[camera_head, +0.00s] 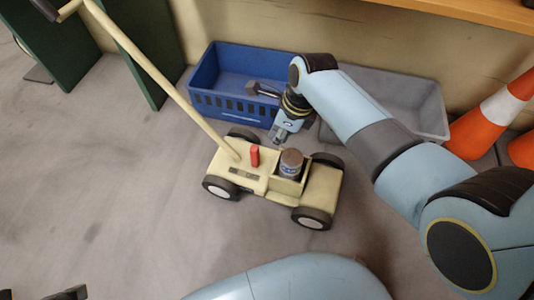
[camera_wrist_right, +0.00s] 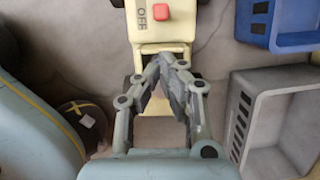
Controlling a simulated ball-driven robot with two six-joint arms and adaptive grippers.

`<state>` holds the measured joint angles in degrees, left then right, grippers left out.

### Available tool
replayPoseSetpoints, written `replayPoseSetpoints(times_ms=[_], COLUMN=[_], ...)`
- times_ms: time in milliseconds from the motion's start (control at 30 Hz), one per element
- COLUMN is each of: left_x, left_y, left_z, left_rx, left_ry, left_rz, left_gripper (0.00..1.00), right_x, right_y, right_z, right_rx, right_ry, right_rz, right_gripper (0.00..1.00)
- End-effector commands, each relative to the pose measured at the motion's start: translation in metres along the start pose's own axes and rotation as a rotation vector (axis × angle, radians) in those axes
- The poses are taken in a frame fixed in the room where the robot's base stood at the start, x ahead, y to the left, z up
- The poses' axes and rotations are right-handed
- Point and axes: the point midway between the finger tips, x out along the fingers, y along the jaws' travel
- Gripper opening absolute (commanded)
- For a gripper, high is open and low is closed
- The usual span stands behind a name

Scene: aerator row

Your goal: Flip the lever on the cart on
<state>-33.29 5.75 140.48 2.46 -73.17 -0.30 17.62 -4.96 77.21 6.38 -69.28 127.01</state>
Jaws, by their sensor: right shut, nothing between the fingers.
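The cream cart (camera_head: 225,165) stands on the floor in the head view, with dark wheels and a long slanted handle. Its red lever (camera_head: 255,156) sticks up from the deck. In the right wrist view the red lever (camera_wrist_right: 160,11) is at the top edge, beside the lettering OFF on the cart (camera_wrist_right: 165,32); its exact tilt is unclear. My right gripper (camera_head: 279,136) is over the cart's far side, behind and right of the lever and apart from it. In the wrist view the right gripper (camera_wrist_right: 172,66) is shut and empty, its tips below the lever.
A can (camera_head: 291,162) sits in the cart's open box. A blue crate (camera_head: 205,105) and a grey tray (camera_head: 432,118) lie behind the cart. Orange cones (camera_head: 490,115) stand at the right, green panels (camera_head: 150,50) at the left. The floor left of the cart is clear.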

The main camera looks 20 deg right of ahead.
Motion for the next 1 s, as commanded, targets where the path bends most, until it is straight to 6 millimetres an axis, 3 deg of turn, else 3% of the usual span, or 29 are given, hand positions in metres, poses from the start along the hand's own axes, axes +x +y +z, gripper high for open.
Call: replayPoseSetpoints(times_ms=[267,600,1000], left_x=[0.017,0.062,0.088], left_y=[0.000,-0.001,0.003], left_z=[0.000,-0.002,0.010], left_rx=[-0.002,-0.004,0.009], left_ry=[0.052,0.276,0.555], left_rz=[-0.004,-0.019,-0.029], left_gripper=[0.81,0.81,0.81], right_x=[0.011,0.043,0.077], right_y=[0.001,0.002,0.002], right_z=[-0.002,-0.003,-0.003], right_rx=[0.000,0.001,0.001], right_ry=[0.002,0.004,0.003], right_rz=[0.002,0.004,0.004], right_gripper=[0.00,0.00,0.00])
